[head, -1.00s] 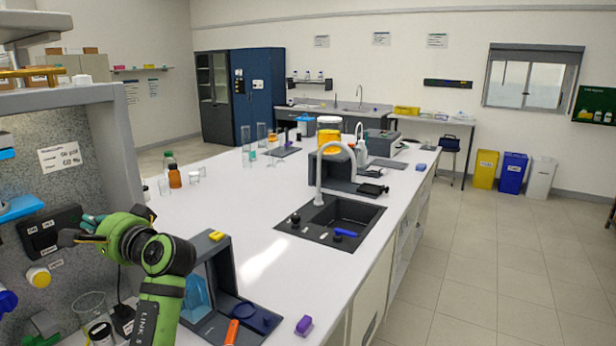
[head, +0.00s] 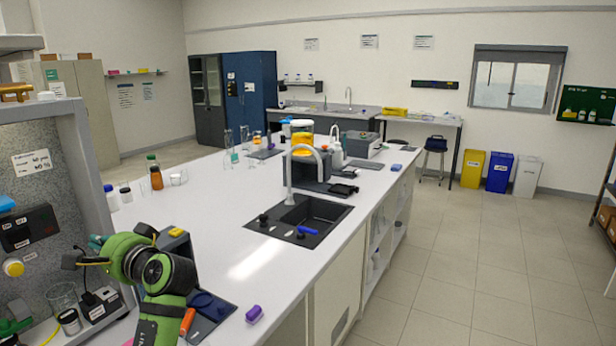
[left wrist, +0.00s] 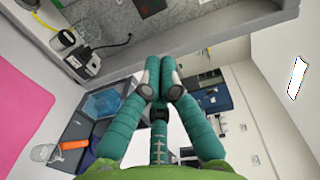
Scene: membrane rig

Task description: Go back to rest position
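My left gripper (head: 95,243) is at the lower left of the head view, on the green left arm. It is held in front of the grey hood at the left end of the white bench (head: 240,225). In the left wrist view its two teal fingers (left wrist: 160,72) converge and their tips meet, with nothing seen between them. The head view shows the gripper small and partly hidden by its own wrist. My right gripper is in neither view.
A dark open case (head: 212,305), an orange marker (head: 187,321) and a purple object (head: 254,314) lie near my left arm. The speckled hood (head: 70,150) with glassware is close by. The sink (head: 300,218) is farther along. The tiled floor (head: 450,270) at right is clear.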

